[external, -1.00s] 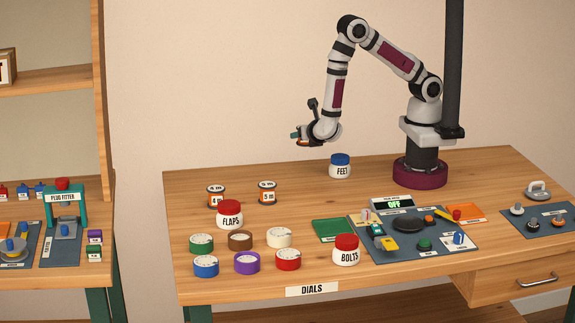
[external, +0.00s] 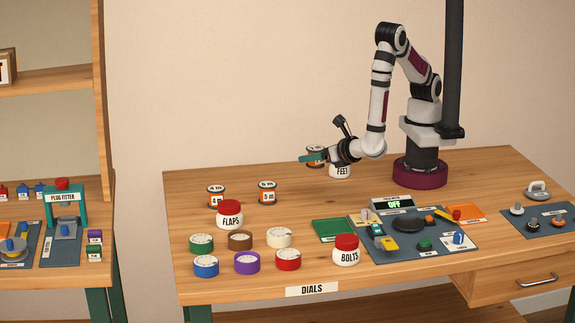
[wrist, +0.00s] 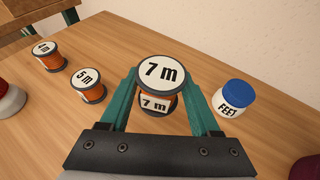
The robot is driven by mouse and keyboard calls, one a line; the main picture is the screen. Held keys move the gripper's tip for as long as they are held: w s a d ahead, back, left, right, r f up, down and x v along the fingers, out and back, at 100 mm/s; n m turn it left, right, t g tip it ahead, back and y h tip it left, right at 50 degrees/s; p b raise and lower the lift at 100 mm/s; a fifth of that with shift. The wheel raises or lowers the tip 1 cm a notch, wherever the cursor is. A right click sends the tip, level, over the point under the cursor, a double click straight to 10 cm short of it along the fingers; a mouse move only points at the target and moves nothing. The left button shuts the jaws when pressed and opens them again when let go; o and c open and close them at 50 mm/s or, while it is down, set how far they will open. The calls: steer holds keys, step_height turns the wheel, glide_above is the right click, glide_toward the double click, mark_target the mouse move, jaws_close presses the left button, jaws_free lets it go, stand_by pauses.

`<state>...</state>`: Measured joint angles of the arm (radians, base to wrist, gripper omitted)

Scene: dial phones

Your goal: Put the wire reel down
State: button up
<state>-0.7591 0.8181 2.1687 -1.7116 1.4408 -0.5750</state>
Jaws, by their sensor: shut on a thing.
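The wire reel (wrist: 161,71), labelled 7 m on its top and side, is upright between the two green fingers of my gripper (wrist: 158,98) in the wrist view. The gripper is shut on it. In the external view the reel (external: 315,150) shows partly behind my gripper (external: 318,158), near the back of the dials table. The arm hides part of it. I cannot tell whether its base touches the table. Two other reels, 4 m (external: 216,195) and 5 m (external: 267,193), stand to the left; they also show at the left in the wrist view.
The blue-lidded FEET jar (wrist: 234,97) stands close to the right of the held reel. The FLAPS jar (external: 230,214), BOLTS jar (external: 346,250) and several coloured dials (external: 247,263) stand nearer the front.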

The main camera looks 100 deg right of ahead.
mark_target(319, 166)
steer(key=shift+s+a+f+n+t, duration=0.2)
steer(key=shift+a+f+n+t, duration=0.1)
steer(key=shift+a+f, duration=0.8)
step_height(319, 166, down, 6)
steer(key=shift+f, duration=0.1)
steer(key=shift+f, duration=0.1)
steer(key=o, duration=1.4)
steer(key=shift+o, duration=0.2)
